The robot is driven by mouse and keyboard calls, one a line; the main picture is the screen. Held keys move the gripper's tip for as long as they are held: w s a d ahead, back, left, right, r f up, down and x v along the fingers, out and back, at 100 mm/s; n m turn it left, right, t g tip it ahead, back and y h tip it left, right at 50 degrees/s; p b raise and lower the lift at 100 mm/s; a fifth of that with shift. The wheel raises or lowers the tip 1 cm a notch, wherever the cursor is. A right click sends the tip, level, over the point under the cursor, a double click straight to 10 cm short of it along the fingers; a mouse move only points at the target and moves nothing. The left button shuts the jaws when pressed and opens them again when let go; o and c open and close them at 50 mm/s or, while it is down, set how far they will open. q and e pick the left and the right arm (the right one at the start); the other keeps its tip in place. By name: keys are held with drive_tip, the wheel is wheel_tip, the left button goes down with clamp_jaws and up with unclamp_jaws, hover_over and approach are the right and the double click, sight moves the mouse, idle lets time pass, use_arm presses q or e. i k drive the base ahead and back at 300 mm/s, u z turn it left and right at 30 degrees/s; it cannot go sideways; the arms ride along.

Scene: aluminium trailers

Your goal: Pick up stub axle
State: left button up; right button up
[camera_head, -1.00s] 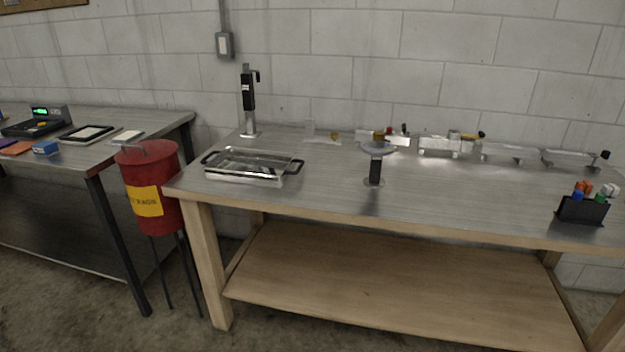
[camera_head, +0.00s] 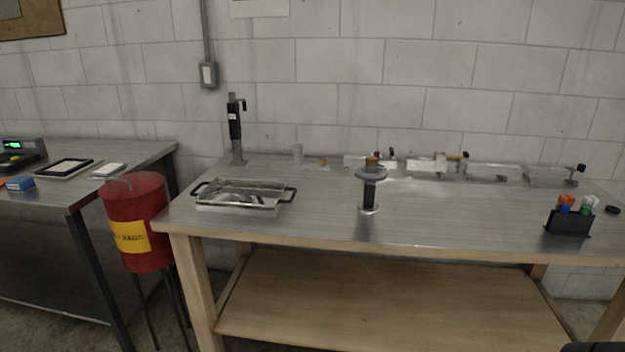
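I cannot tell for certain which item is the stub axle. A metal tray (camera_head: 206,207) with two dark handles sits at the left of the steel-topped workbench (camera_head: 440,225). Small metal parts lie in it, too small to identify. A short black stand (camera_head: 369,194) with a round grey plate stands mid-bench, with a small brass-coloured piece (camera_head: 372,162) at its top. Several flat metal pieces (camera_head: 487,171) lie along the back edge.
A red bin (camera_head: 135,200) with a yellow label stands between the workbench and the left table (camera_head: 60,200). A tall black-and-metal stand (camera_head: 236,130) is at the back left. A black holder (camera_head: 568,221) with coloured items is at the right. The bench's front middle is mostly clear.

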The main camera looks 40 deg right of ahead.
sight(370, 174)
drive_tip(key=z, duration=0.1)
drive_tip(key=i, duration=0.8)
drive_tip(key=z, duration=0.95)
drive_tip(key=i, duration=0.3)
drive_tip(key=z, duration=0.25)
